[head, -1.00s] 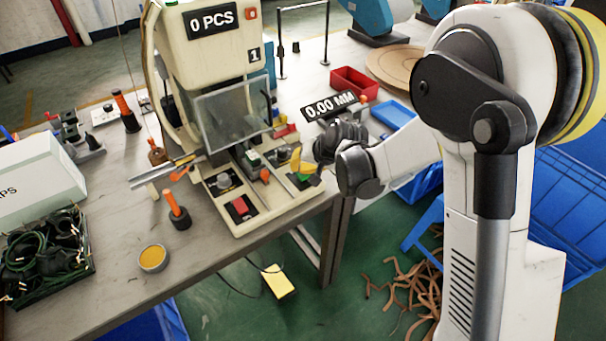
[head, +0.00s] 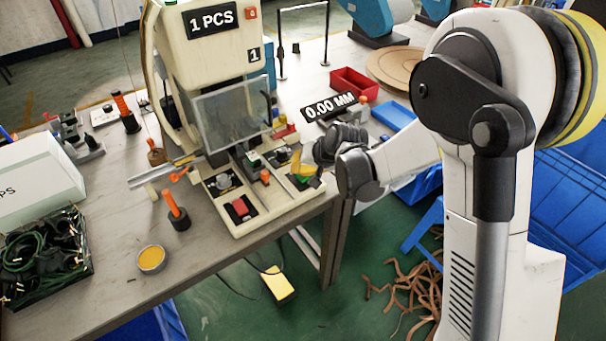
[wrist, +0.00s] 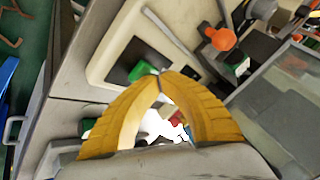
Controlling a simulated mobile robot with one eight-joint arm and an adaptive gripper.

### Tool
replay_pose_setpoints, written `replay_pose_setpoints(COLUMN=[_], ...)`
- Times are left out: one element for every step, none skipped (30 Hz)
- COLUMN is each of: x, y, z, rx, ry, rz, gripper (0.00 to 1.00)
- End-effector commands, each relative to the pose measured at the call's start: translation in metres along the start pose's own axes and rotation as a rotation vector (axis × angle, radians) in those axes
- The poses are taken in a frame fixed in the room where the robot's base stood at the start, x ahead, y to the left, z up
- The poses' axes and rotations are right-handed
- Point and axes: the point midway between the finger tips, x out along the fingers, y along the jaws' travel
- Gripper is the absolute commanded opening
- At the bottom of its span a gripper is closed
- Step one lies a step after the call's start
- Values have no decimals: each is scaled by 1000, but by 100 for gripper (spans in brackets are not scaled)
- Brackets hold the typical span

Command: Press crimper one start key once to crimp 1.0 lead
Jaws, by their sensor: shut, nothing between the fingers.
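Crimper one (head: 213,70) is the cream machine marked 1 on the table, and its counter (head: 211,21) reads 1 PCS. Its green start key (wrist: 141,71) is on a black panel at the near corner of the base. My gripper (wrist: 159,75) has yellow fingers that are shut at the tips, with nothing between them. In the wrist view the tips overlap the edge of the green key; I cannot tell whether they touch it. In the head view my gripper (head: 301,173) is over the right front corner of the base, hiding part of the key's panel.
A red key (head: 240,207) and an orange-topped lever (wrist: 221,38) are on the same base. A clear guard (head: 232,115) covers the press area. A 0.00 MM display (head: 328,107) and a red bin (head: 353,84) stand behind my gripper. The table's front edge is close.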

Motion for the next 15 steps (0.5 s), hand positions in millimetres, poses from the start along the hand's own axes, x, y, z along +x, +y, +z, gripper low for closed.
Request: replay_pose_setpoints(x=[-2,-3,-5,-6,-8,-10,-11,-12,-14,-14,-15,-15,-15,-15,-15], y=[-1,-2,-2,-3,-4,-5,-6,-7,-8,-8,-8,-8,-8,-8,-8], z=[-1,-2,-2,-3,-4,-5,-6,-7,-8,-8,-8,-8,-8,-8,-8], rx=[0,0,0,0,0,0,0,0,0,0,0,0,0,0,0], ry=[0,0,0,0,0,0,0,0,0,0,0,0,0,0,0], rz=[0,0,0,0,0,0,0,0,0,0,0,0,0,0,0], gripper=[0,0,0,0,0,0,0,0,0,0,0,0,0,0,0])
